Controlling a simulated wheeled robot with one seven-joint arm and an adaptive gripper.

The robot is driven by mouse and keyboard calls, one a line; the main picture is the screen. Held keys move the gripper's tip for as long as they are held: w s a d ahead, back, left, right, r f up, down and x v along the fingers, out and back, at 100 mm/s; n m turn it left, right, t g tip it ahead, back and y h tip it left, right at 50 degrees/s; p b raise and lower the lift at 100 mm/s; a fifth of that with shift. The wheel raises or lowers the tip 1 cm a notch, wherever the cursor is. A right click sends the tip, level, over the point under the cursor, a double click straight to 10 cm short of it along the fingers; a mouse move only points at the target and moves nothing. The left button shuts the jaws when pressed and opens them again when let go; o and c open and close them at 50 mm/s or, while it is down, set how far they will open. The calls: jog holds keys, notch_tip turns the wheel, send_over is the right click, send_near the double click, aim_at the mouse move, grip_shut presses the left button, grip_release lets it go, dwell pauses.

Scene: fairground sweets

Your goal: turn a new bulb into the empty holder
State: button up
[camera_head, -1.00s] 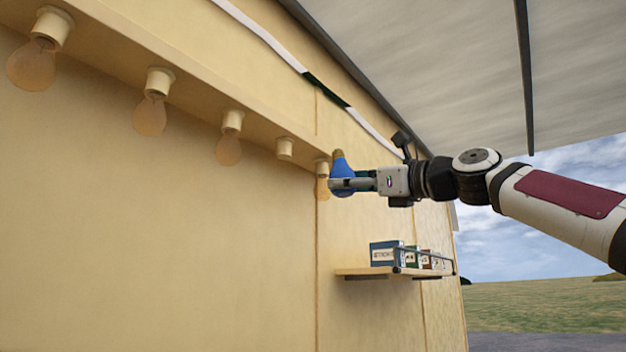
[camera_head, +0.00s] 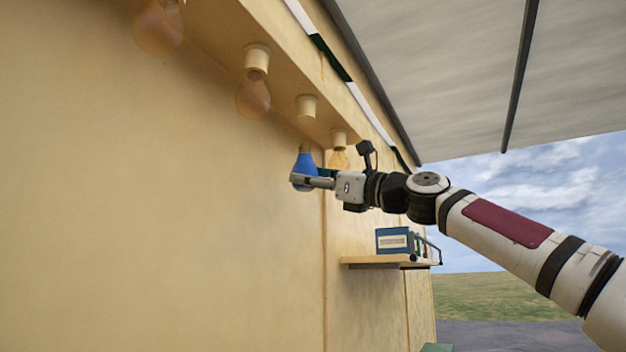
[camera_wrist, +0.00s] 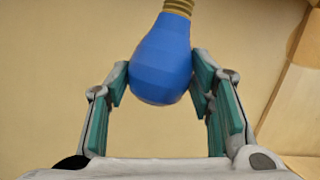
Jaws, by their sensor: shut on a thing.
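A blue bulb (camera_head: 304,170) is held upright in my gripper (camera_head: 308,181), its brass screw cap pointing up. In the wrist view the blue bulb (camera_wrist: 161,62) sits between the two teal finger pads of my gripper (camera_wrist: 160,86), which press on its sides. The empty holder (camera_head: 306,107) is a cream socket under the sloping beam, with no bulb in it. In the head view the held bulb is below this holder, and a clear gap shows between them.
Amber bulbs hang in the neighbouring holders: one (camera_head: 253,98) to the left, one (camera_head: 339,160) to the right behind my gripper, and one (camera_head: 158,27) at the upper left. A wall shelf (camera_head: 375,262) with boxes (camera_head: 396,241) is below my arm. The wall at left is bare.

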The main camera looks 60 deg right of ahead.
aim_at(310, 153)
jog(key=shift+r+p, duration=2.15)
jog(key=shift+r, duration=0.75)
jog(key=shift+s+r+p, duration=0.1)
jog(key=shift+r+p, duration=0.8)
jog(key=shift+r, duration=0.35)
dwell(0.4)
jog(key=shift+d+r+n+g+y+p, duration=0.15)
jog(key=shift+n+y+p, duration=0.5)
jog(key=shift+y, duration=0.4)
jog(key=shift+f+n+g+y+p, duration=0.15)
jog(key=shift+n+y+p, duration=0.5)
jog(key=shift+y, duration=0.4)
jog(key=shift+d+r+n+g+y+p, duration=0.15)
jog(key=shift+n+g+y+p, duration=0.65)
jog(key=shift+y+p, duration=0.8)
jog(key=shift+d+n+g+y+p, duration=0.15)
jog(key=shift+n+g+y+p, duration=0.25)
jog(key=shift+n+y+p, duration=1.15)
